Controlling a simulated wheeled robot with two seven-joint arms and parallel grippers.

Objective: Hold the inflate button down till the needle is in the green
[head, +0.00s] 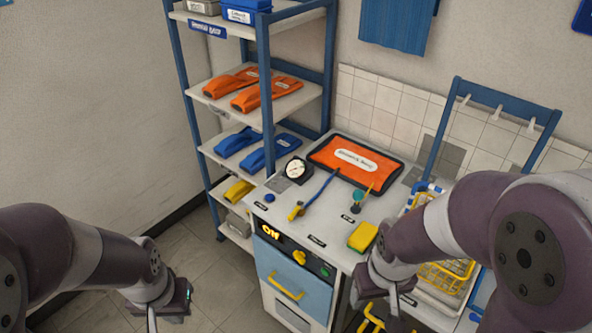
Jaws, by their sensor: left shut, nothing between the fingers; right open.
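The test bench (332,225) stands in the middle. A round white-faced gauge (295,169) sits at its back left; its needle and any green band are too small to read. A round blue button (269,197) is on the top's left edge beside a small label I cannot read. I cannot tell which is the inflate button. My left gripper (168,316) is shut and empty, low over the floor, left of the bench. My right gripper (378,314) is open in front of the bench's right side, partly hidden by its arm.
A yellow block (362,236) lies at right. Shelves (262,110) stand behind; a rack (495,97) is at right.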

